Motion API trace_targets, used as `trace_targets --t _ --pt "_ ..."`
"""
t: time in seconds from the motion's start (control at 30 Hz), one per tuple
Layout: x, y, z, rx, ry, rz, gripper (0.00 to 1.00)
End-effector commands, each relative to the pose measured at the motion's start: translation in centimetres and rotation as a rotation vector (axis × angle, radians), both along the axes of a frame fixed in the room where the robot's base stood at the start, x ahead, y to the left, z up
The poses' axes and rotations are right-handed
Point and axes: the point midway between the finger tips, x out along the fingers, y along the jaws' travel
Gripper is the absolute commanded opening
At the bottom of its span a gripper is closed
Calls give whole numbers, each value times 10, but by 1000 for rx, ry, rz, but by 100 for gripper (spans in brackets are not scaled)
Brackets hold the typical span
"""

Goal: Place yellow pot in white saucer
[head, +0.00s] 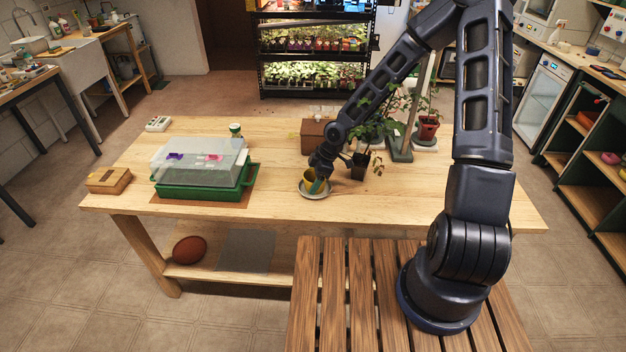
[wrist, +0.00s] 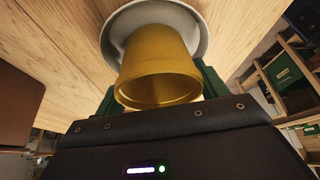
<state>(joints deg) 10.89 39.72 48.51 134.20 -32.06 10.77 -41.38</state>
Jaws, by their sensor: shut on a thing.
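The yellow pot (head: 309,178) is upright or slightly tilted at the white saucer (head: 303,193) on the wooden table. In the wrist view the yellow pot (wrist: 158,60) shows its open rim towards me, with its base against or just over the white saucer (wrist: 199,25). I cannot tell whether the base touches the saucer. My gripper (head: 318,183) is shut on the pot, with a green finger on each side of it in the wrist view. My gripper hides part of the pot and the saucer's middle in the head view.
A green tray with a clear cover (head: 203,180) stands left of the saucer. A dark pot with a plant (head: 358,170) stands close on the right, and a brown box (head: 314,137) behind. A wooden box (head: 108,180) is at the far left. The table's front is clear.

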Motion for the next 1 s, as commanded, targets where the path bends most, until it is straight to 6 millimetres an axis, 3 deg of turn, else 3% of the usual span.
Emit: trace_targets --t 0.27,0.3,0.4,0.73,1.0 --pt "0 0 -2 0 0 0 49" --pt "0 0 -2 0 0 1 76" --pt "0 0 -2 0 0 0 94" --pt "0 0 0 0 0 0 94" --pt "2 -7 16 0 -1 -3 94"
